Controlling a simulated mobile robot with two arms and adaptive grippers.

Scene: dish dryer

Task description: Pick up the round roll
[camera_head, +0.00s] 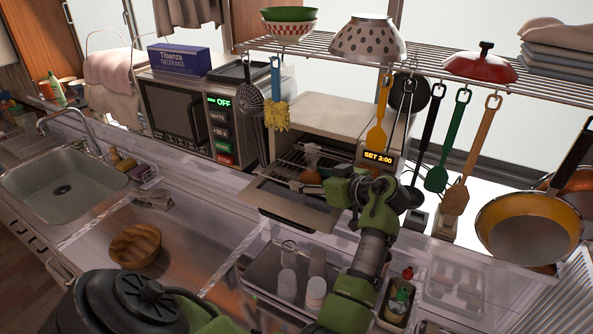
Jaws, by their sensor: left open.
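A small orange-brown rounded thing (307,177), which looks like the round roll, sits in the mouth of the open toaster oven (318,120), near its wire rack. My left gripper (322,168) reaches into the oven opening from the right, close beside this roll. It is open. Its fingers are small and partly hidden, so I cannot tell whether they touch the roll. The oven door (292,207) is folded down below. My right gripper is not in view.
A microwave (180,115) stands left of the oven. Utensils, including a yellow spatula (377,135), hang from the wire shelf (330,45) above. A tray (262,268) with bottles lies below. A wooden bowl (135,246) and sink (65,185) are left.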

